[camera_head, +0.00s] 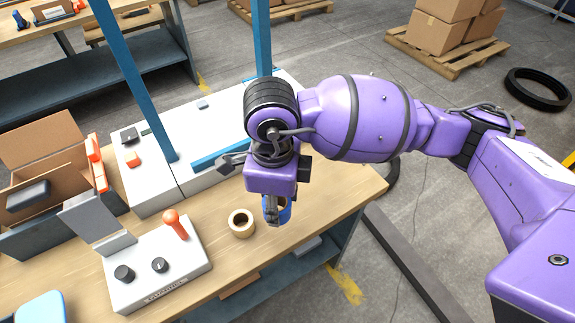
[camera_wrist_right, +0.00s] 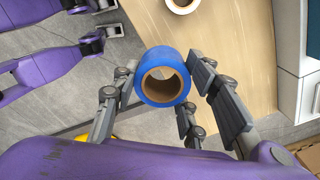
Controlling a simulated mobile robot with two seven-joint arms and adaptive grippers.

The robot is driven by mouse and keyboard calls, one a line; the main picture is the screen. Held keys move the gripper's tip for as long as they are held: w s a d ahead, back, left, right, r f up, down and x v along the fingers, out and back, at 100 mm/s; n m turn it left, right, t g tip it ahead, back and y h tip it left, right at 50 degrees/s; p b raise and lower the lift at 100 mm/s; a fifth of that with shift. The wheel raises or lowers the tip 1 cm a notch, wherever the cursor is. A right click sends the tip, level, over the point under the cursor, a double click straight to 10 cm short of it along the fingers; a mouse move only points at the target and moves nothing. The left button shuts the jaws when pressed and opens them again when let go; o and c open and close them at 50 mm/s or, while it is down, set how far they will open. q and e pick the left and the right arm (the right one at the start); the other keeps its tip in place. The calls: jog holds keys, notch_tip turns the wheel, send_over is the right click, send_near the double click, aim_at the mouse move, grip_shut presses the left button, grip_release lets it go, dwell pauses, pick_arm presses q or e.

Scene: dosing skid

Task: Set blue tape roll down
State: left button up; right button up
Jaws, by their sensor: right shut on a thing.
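The blue tape roll (camera_head: 286,212) is held in my right gripper (camera_head: 271,214), near the front right edge of the wooden workbench (camera_head: 338,203). In the right wrist view, the blue roll (camera_wrist_right: 163,56) sits between the two fingers of the gripper (camera_wrist_right: 160,68), with its brown core facing the camera. There the roll overlaps the bench edge, with floor showing on the other side. In the head view the gripper hides part of the roll. I cannot tell whether its underside touches the bench. My left gripper is not in the head view.
A tan tape roll (camera_head: 241,224) lies just left of the blue one. A control box with a red-orange knob (camera_head: 172,224) stands further left, beside an open cardboard box (camera_head: 47,150). A white panel with a blue frame is behind. Bare bench lies right of the gripper.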

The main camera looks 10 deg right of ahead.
jog(key=shift+m, duration=0.4)
jog(key=w+d+f, duration=0.8)
jog(key=w, duration=0.1)
jog(key=shift+w+f, duration=0.15)
jog(key=shift+f, duration=0.2)
jog(key=shift+w+d+f, duration=0.2)
jog(key=shift+d+f, duration=0.1)
jog(key=shift+f, duration=0.1)
jog(key=shift+w+d+f, duration=0.1)
jog(key=shift+f, duration=0.9)
jog(key=shift+w+d+f, duration=0.1)
jog(key=shift+f, duration=0.9)
jog(key=o, duration=1.2)
jog(key=shift+c, duration=0.2)
notch_tip(320, 180, up, 12)
jog(key=shift+r, duration=0.25)
